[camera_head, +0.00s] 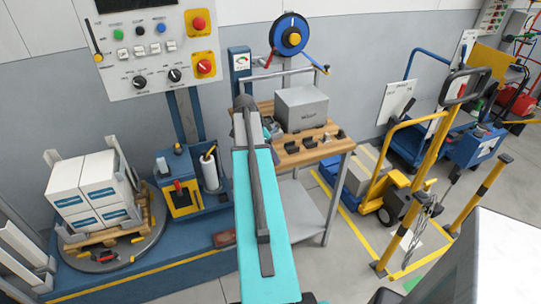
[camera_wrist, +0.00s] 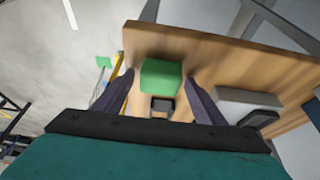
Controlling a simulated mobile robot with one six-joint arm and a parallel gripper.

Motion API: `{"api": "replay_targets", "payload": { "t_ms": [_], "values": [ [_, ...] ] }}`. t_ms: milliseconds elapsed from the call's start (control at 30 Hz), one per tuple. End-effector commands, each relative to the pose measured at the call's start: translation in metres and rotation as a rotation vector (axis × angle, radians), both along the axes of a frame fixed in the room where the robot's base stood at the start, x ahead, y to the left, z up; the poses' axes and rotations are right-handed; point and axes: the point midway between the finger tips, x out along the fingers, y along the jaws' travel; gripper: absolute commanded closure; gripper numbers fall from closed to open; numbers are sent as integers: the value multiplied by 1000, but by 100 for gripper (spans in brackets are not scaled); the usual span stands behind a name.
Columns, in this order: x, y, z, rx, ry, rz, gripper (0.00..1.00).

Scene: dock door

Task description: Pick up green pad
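The green pad (camera_wrist: 161,76) is a small block with a bright green top, seen near the centre of the wrist view at the wooden worktop. My gripper (camera_wrist: 160,84) is open, with one dark finger on each side of the pad and a visible gap on both sides. The fingers do not appear to touch it. Whether the fingertips reach down to the pad's height cannot be told. In the head view my teal arm reaches toward the bench's left end and hides much of that area; I cannot make out the pad clearly there.
The wooden bench top (camera_head: 335,149) carries a grey box (camera_head: 302,108) and several small dark parts. In the wrist view a grey block (camera_wrist: 249,99) lies right of the pad, and a small dark part (camera_wrist: 162,105) is close below it. A control panel (camera_head: 155,48) stands left.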

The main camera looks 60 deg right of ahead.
Motion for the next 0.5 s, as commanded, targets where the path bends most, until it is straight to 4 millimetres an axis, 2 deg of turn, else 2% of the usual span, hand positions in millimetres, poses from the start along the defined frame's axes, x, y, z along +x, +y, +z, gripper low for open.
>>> {"api": "replay_targets", "payload": {
  "t_ms": [33, 200, 500],
  "values": [
    [0, 0, 0, 0, 0, 0, 45],
    [0, 0, 0, 0, 0, 0, 73],
    [0, 0, 1, 0, 0, 0, 75]
  ]
}}
